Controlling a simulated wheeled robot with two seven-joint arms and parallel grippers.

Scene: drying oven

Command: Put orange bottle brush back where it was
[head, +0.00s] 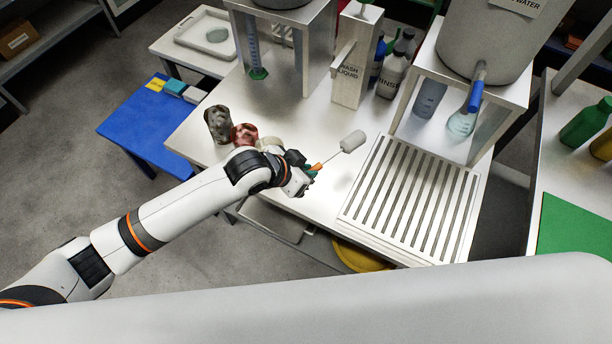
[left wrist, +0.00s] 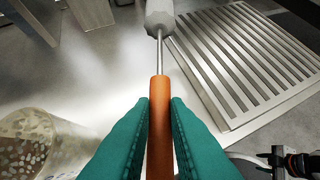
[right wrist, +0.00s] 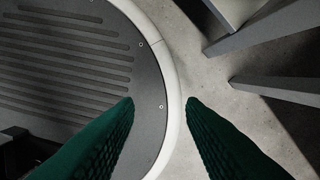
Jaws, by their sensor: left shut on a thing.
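The orange bottle brush has an orange handle, a thin metal shaft and a pale grey head (head: 352,141). My left gripper (head: 312,170) is shut on its handle and holds it over the white table, just left of the slatted rack. In the left wrist view the handle (left wrist: 160,120) sits between the two green fingers and the head (left wrist: 160,15) points away from me. I cannot tell how high it is above the table. My right gripper (right wrist: 160,105) shows only in the right wrist view, with its green fingers apart and nothing between them, above the floor and a dark round base.
The slatted rack (head: 412,200) lies at the table's front right. A white wash liquid box (head: 352,75) and bottles (head: 392,75) stand behind. A speckled dark container (head: 217,123) and a red one (head: 244,134) stand at the left. A metal stand (head: 470,80) carries a tank at the back right.

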